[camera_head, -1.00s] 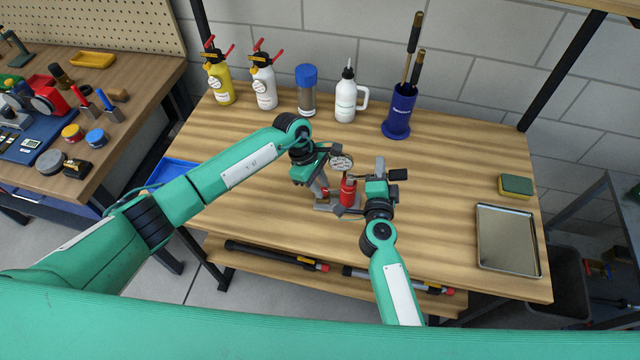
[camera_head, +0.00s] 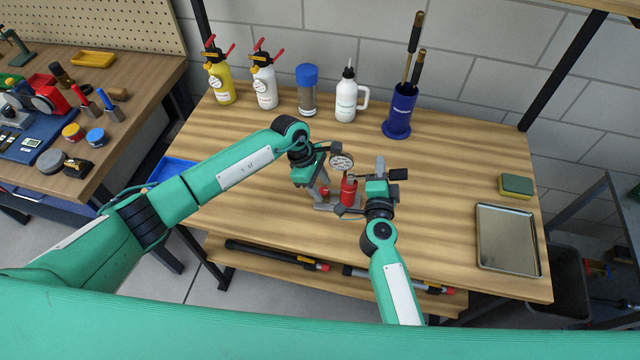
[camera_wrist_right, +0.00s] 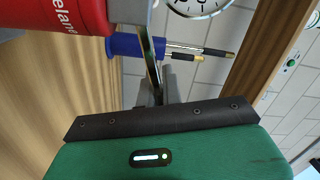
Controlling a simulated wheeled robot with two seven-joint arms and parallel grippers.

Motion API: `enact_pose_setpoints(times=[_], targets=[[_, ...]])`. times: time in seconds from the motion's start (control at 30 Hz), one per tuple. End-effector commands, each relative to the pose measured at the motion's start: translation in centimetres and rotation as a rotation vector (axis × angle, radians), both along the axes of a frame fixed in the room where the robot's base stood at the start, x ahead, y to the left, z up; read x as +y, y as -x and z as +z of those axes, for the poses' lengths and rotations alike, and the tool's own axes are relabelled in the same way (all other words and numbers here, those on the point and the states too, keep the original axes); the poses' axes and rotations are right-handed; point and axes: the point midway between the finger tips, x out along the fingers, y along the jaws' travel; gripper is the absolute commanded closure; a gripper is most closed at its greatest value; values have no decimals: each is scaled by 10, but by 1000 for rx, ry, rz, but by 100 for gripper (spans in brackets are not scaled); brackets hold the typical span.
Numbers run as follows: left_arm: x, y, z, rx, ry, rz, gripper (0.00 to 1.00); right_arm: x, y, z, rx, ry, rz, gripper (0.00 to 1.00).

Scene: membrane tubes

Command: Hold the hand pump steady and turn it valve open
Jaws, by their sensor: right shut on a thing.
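The hand pump (camera_head: 348,191) has a red cylinder, a grey base and a round white dial gauge (camera_head: 342,162). It stands upright on the workbench between my grippers. In the right wrist view its red body (camera_wrist_right: 60,15) is at top left and part of the gauge (camera_wrist_right: 199,5) is at the top edge. My left gripper (camera_head: 322,196) points down at the pump's left side; its finger gap is unclear. My right gripper (camera_head: 352,209) is low on the pump's right side, shut on a grey part of it. The valve itself cannot be made out.
Along the back of the wooden bench (camera_head: 450,200) stand two spray bottles (camera_head: 263,82), a blue-capped jar (camera_head: 307,92), a white bottle (camera_head: 347,97) and a blue holder (camera_head: 398,115). A sponge (camera_head: 516,186) and metal tray (camera_head: 508,240) are at right.

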Motion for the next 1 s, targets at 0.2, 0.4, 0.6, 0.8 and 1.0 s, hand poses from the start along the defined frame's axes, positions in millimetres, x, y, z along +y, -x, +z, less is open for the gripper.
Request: enact_pose_setpoints(times=[0.2,0.4,0.6,0.8,1.0], targets=[[5,-2,10,-2,0,1,55,0,0,-1,2,1,-1,100],[19,-6,46,-5,-1,0,55,0,0,-2,2,1,-1,100],[34,-10,84,-3,0,0,55,0,0,-2,2,1,-1,100],[43,-12,106,-1,-1,0,55,0,0,-2,2,1,-1,100],[45,-12,111,-1,0,0,55,0,0,-1,2,1,0,100]])
